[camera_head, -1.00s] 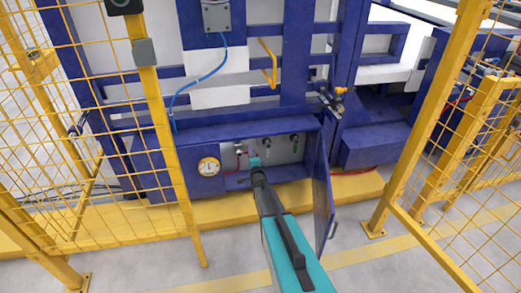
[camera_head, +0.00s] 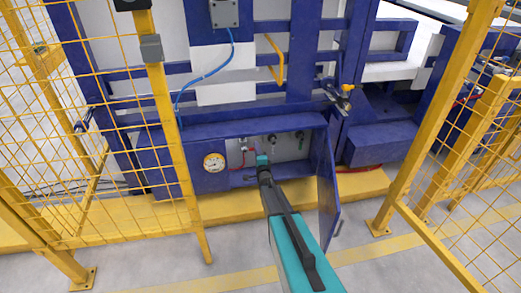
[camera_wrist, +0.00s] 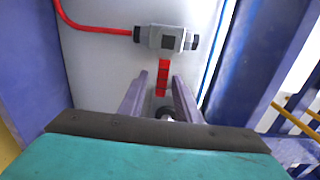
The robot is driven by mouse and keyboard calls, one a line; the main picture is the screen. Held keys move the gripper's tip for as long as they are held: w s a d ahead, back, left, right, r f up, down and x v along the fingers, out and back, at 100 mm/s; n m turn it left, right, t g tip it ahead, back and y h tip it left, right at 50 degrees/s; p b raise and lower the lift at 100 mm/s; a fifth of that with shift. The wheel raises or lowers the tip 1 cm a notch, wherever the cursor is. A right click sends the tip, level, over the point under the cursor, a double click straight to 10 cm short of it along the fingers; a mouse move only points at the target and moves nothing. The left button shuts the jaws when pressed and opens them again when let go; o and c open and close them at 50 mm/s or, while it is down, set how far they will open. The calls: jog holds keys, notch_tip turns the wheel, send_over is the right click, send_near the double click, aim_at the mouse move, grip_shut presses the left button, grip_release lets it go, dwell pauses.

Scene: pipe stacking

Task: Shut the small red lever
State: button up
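In the wrist view the small red lever (camera_wrist: 163,79) hangs down from a grey valve body (camera_wrist: 166,39) with dark ends. My gripper (camera_wrist: 160,76) is open, with one finger on each side of the lever in the picture. I cannot tell whether the fingers touch it or how deep between them it lies. In the head view my gripper (camera_head: 262,160) is at the opening of the blue cabinet (camera_head: 225,134). Small red parts show just left of it there, but the lever is too small to make out clearly.
The cabinet's open door (camera_head: 328,190) stands right of my arm. A round gauge (camera_head: 214,162) is left of the opening. Other valves (camera_head: 299,138) sit at the right inside. A red hose (camera_wrist: 95,29) runs left from the valve. Yellow mesh fences (camera_head: 90,150) flank the area.

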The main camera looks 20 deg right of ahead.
jog(key=shift+a, duration=0.1)
jog(key=shift+a, duration=0.1)
jog(key=p+v, duration=0.1)
jog(key=v, duration=1.2)
jog(key=shift+s+p, duration=0.3)
jog(key=shift+s, duration=0.1)
dwell(0.5)
